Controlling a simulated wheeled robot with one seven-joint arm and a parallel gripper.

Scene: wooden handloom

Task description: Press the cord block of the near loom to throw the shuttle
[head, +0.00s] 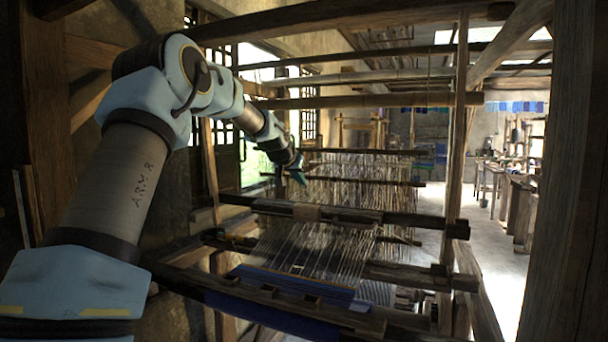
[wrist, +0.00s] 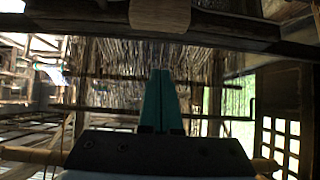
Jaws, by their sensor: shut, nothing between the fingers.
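The near loom (head: 330,216) stands in front of me with its warp threads stretched toward me and blue cloth (head: 290,280) at its front. A paler wooden block (head: 306,212), which looks like the cord block, sits on the dark crossbeam over the warp. It also shows at the top of the wrist view (wrist: 160,14). My gripper (head: 299,177) is above and behind this block in the head view, apart from it. In the wrist view its teal fingers (wrist: 160,100) are closed together and empty. I cannot make out the shuttle.
A thick wooden post (head: 567,180) stands close on the right. Upper beams (head: 340,18) cross above my arm, and a thin upright (head: 457,130) rises at the loom's right side. Open floor (head: 420,212) lies right of the loom.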

